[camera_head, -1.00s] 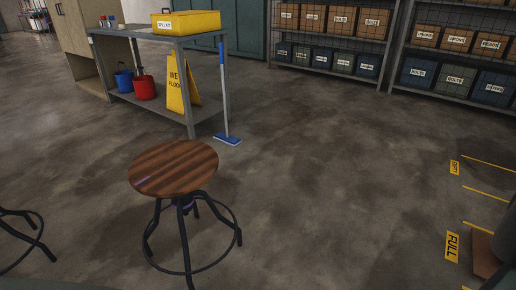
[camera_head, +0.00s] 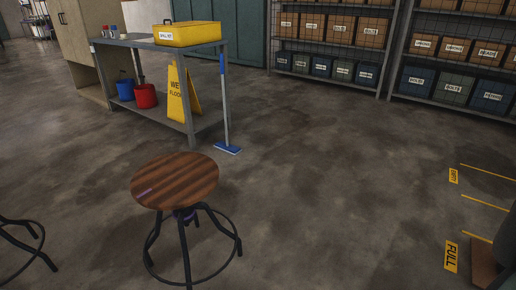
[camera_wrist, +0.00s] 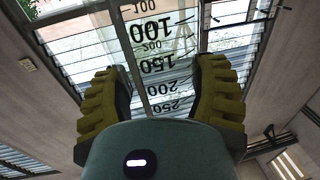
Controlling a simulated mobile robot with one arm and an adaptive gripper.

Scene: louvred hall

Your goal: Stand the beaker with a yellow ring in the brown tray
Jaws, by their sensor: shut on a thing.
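My gripper (camera_wrist: 163,72) shows in the wrist view, with one ribbed olive finger on each side. It is shut on a clear glass beaker (camera_wrist: 152,88). The beaker has black volume marks, which read upside down or reversed here. Windows and slats show through the glass. I see no yellow ring on the part in view, so I cannot tell the ring's colour. My gripper and the beaker do not show in the head view. I cannot make out a brown tray in either view.
A round wooden stool (camera_head: 175,180) stands in front. Behind it is a grey workbench (camera_head: 190,92) with a yellow case (camera_head: 187,33); a blue mop (camera_head: 226,110) leans there. Shelves of boxes (camera_head: 330,45) line the back. A brown edge (camera_head: 484,262) shows lower right. Middle floor is clear.

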